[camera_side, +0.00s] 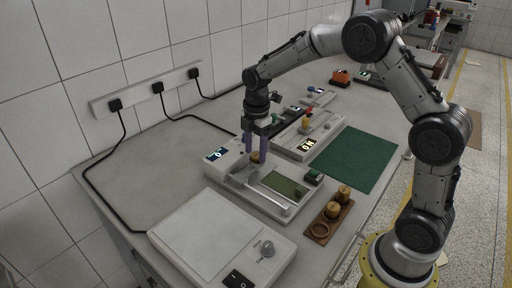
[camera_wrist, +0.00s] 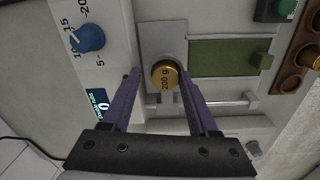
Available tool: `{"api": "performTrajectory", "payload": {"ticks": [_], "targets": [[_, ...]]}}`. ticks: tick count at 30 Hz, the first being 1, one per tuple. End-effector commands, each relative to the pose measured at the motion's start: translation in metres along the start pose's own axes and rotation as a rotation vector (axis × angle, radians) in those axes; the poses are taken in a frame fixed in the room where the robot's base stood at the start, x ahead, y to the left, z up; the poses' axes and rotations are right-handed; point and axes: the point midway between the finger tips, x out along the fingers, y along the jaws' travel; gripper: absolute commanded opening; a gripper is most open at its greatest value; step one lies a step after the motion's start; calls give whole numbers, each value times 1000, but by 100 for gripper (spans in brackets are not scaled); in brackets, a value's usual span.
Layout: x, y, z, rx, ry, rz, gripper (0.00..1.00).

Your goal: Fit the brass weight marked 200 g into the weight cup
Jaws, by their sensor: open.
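The brass weight marked 200 g (camera_wrist: 164,75) stands upright at the end of the grey tester, its marked top facing the wrist camera. It also shows small in the side view (camera_side: 255,157). My gripper (camera_side: 256,153) points down over this spot. Its two purple fingers are apart, one on either side of the weight, with visible gaps in the wrist view.
A wooden rack (camera_side: 312,240) holds two brass weights (camera_side: 343,194) and (camera_side: 332,210), plus an empty hole. A green strip (camera_side: 284,184) lies on the tester beside a metal bar. A white scale-like device (camera_side: 205,235) stands in front; a green mat (camera_side: 355,158) lies right.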

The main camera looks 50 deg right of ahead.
Motion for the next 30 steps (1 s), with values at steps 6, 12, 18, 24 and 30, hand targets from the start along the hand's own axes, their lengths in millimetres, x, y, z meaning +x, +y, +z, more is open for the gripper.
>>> {"api": "performTrajectory", "payload": {"ticks": [6,12,18,24,30], "targets": [[-3,-10,0,0,-1,-45,71],[-48,-6,0,0,-1,-33,71],[-89,-4,0,0,-1,-30,71],[-115,-4,0,0,-1,-31,71],[-122,-4,0,1,-1,-31,71]]}}
